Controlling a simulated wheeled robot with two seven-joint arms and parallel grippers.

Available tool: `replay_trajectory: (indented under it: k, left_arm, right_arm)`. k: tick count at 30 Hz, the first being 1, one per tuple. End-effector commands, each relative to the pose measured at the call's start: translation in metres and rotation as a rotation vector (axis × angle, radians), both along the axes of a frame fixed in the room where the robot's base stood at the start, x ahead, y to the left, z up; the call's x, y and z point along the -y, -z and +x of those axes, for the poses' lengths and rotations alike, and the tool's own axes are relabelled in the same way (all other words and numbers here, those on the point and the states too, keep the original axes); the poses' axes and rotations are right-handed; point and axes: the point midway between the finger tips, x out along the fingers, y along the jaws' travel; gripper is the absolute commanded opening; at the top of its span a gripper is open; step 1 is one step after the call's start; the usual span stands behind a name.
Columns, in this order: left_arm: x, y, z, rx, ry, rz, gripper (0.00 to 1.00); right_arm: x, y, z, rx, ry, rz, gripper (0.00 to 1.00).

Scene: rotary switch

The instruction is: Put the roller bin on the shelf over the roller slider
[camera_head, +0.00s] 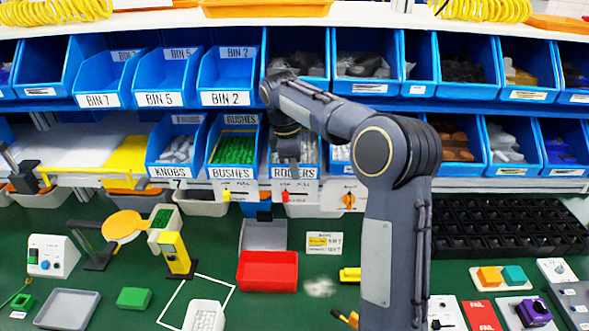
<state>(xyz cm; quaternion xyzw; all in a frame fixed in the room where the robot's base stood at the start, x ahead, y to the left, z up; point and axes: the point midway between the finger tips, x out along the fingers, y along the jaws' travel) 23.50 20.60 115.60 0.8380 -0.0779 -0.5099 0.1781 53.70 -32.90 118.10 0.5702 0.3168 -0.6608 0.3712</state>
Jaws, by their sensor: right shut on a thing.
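The roller bin (308,172) is blue with a white "ROLLERS" label and grey parts inside. It is in the lower row of bins, right of the bushes bin (233,172). My right gripper (288,158) is shut at the front of the roller bin and hides part of it. The arm above it covers the bin's upper left. A small red slider (286,197) is on the shelf's front strip (262,186), below the roller bin. Whether the bin rests on the shelf or is held just above it, I cannot tell. My left gripper is not in view.
The knobs bin (174,166) stands left of the bushes bin. Upper-row bins (226,98) hang close above. My right forearm blocks the view of bins to the right. A red tray (268,284) and a yellow stand (175,255) are on the green bench (330,215) below.

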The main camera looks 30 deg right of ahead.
Motion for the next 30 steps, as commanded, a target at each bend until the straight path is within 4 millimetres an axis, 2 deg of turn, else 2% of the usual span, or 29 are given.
replay_trajectory:
  k: [6,7,12,23,28,30]
  left_arm:
    - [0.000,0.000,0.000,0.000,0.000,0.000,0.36]
    - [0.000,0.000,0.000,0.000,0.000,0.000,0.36]
    - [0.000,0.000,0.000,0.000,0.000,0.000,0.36]
    - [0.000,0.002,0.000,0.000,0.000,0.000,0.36]
    - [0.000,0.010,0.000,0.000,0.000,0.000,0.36]
    - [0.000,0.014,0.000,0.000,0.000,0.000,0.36]
  right_arm:
    - [0.000,-0.001,0.000,0.003,0.001,-0.001,0.00]
    - [0.000,-0.001,0.000,0.003,0.001,-0.001,0.13]
    - [0.000,-0.001,0.000,0.002,0.000,0.000,0.34]
    - [0.000,-0.004,0.000,0.001,0.000,0.000,0.34]
    - [0.000,-0.030,0.001,0.007,0.000,0.000,0.34]
    - [-0.006,-0.043,-0.009,0.008,-0.002,0.000,0.34]
